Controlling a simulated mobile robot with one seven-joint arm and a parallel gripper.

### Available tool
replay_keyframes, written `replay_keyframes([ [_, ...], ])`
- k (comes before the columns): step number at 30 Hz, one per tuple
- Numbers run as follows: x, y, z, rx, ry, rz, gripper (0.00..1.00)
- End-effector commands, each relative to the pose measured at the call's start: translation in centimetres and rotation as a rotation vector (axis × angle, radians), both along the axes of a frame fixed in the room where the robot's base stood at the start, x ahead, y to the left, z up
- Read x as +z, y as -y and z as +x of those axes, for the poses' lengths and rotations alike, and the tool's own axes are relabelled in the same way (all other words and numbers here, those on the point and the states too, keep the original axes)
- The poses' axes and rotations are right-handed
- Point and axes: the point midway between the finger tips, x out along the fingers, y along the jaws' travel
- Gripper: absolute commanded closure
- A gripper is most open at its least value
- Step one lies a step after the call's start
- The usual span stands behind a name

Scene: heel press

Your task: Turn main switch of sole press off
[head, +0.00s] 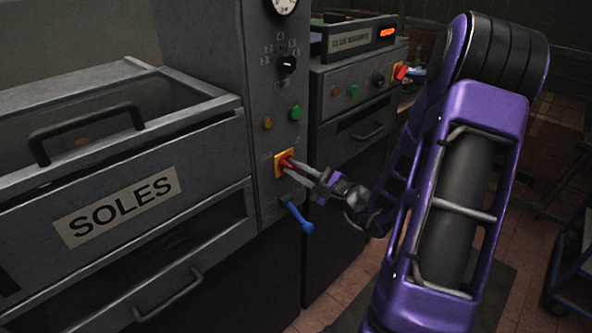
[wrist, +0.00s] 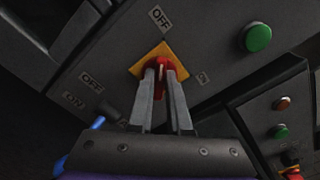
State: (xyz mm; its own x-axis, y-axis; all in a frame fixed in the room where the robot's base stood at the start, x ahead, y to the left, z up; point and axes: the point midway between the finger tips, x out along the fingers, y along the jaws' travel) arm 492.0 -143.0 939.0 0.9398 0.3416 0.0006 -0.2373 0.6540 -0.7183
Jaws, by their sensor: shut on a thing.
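The main switch (head: 282,161) is a red knob on a yellow plate, on the front panel of the press labelled SOLES (head: 121,206). In the wrist view the red knob (wrist: 160,63) sits on its tilted yellow plate (wrist: 139,68), with an OFF label above it and another label to its right. My gripper (head: 289,166) reaches in from the right and its two long fingers are shut on the red knob. The fingers (wrist: 161,80) hide part of the knob, so its exact setting is hard to read.
A blue lever (head: 299,217) sticks out just below the switch. Green (head: 296,112) and amber buttons and a black dial (head: 287,64) are above it. A second machine (head: 350,101) stands to the right with its own red switch (head: 401,72). A drawer handle (head: 170,296) juts out at lower left.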

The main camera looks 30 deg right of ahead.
Motion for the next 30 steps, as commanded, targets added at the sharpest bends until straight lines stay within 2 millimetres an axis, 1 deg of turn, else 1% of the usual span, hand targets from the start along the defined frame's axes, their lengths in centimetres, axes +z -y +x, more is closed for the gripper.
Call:
replay_keyframes([
  [4,-0.1,0.1,0.0,-0.002,-0.002,-0.002,1.0],
  [5,-0.1,0.1,0.0,-0.002,-0.002,-0.002,0.78],
  [6,-0.1,0.1,0.0,-0.002,-0.002,-0.002,0.71],
  [9,-0.1,0.1,0.0,-0.001,-0.001,0.0,0.54],
  [17,0.0,0.0,0.0,-0.001,-0.001,0.001,0.54],
  [20,0.0,0.2,-0.3,-0.001,-0.002,0.0,0.54],
  [23,0.0,0.6,-1.4,-0.003,-0.001,0.0,0.54],
  [25,0.0,1.1,-2.6,-0.004,-0.003,0.0,0.54],
  [30,0.0,2.5,-6.4,-0.006,-0.003,0.0,0.54],
])
